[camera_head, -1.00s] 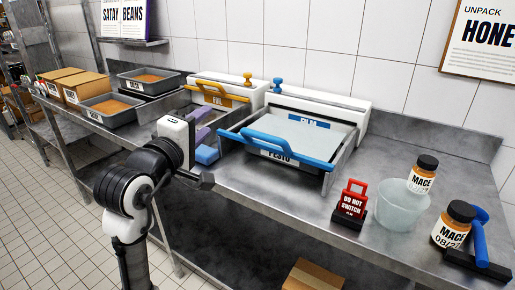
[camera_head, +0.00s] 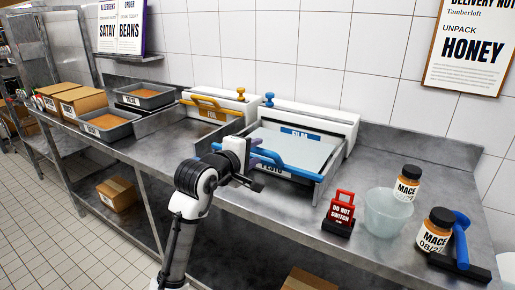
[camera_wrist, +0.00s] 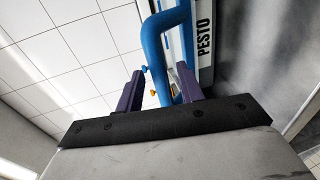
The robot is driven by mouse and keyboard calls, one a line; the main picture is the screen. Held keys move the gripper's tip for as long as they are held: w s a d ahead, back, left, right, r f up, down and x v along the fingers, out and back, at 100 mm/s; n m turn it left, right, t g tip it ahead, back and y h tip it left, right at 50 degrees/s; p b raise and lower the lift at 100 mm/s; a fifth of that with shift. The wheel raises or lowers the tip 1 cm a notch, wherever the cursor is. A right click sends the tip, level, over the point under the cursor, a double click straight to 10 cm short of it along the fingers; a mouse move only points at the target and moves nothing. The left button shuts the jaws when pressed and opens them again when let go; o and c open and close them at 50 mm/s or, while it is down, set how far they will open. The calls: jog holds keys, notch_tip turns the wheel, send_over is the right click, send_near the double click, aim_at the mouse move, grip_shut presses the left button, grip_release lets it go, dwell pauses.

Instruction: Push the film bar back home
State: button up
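The blue film bar (camera_head: 285,163) lies across the front of the left-to-right PESTO tray unit (camera_head: 318,190), away from the white housing (camera_head: 325,118) at the back. A pale film sheet (camera_head: 295,148) lies behind the bar. My gripper (camera_head: 256,160) is at the left part of the bar and hides some of it. In the wrist view, my two purple fingers (camera_wrist: 158,88) stand apart. The blue bar (camera_wrist: 154,50) curves down between them in the picture. I see a gap beside it and cannot tell whether either finger touches it.
A second unit with a yellow bar (camera_head: 212,107) stands to the left. A red DO NOT SWITCH tag block (camera_head: 341,212), a clear tub (camera_head: 388,212) and MACE jars (camera_head: 436,232) stand on the right. Bare steel counter (camera_head: 285,222) lies in front.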

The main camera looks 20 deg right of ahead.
jog(key=shift+x, duration=1.05)
grip_shut()
